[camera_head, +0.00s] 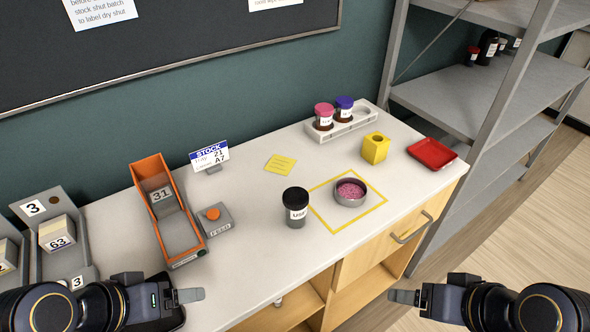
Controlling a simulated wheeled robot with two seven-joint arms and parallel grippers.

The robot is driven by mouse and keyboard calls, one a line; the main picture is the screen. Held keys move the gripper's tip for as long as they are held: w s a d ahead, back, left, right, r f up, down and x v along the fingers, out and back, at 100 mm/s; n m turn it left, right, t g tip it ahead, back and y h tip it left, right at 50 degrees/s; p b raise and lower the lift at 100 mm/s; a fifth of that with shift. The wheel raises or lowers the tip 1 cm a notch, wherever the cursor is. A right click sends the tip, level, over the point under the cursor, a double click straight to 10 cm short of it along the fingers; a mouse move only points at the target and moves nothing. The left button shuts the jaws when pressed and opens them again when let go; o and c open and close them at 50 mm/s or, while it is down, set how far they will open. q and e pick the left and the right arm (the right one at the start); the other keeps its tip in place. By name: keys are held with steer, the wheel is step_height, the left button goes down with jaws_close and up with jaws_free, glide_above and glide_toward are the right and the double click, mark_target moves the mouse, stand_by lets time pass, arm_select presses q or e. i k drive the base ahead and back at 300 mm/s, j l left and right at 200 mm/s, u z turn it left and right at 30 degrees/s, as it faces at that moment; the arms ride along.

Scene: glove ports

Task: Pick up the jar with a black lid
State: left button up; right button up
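The jar with a black lid (296,207) stands upright on the white counter, left of a yellow taped square. It has a white label with dark print and a grey body. My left gripper (192,295) is at the lower left, near the counter's front edge and apart from the jar. My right gripper (402,297) is at the lower right, in front of the counter and apart from the jar. Each gripper's fingers overlap from this side, so their opening is hidden. Nothing shows held in either.
A round dish with pink contents (350,193) sits in the taped square. Behind are a yellow block (375,148), a red tray (432,153) and a rack (352,123) with two lidded jars. An orange bin (152,172) and a grey button box (214,221) stand left.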

mark_target(295, 219)
steer(key=i+l, duration=0.15)
steer(key=l, duration=0.2)
steer(key=i+l+u, duration=0.1)
steer(key=l, duration=0.3)
steer(key=i+l, duration=0.2)
steer(key=l, duration=0.15)
steer(key=u, duration=2.1)
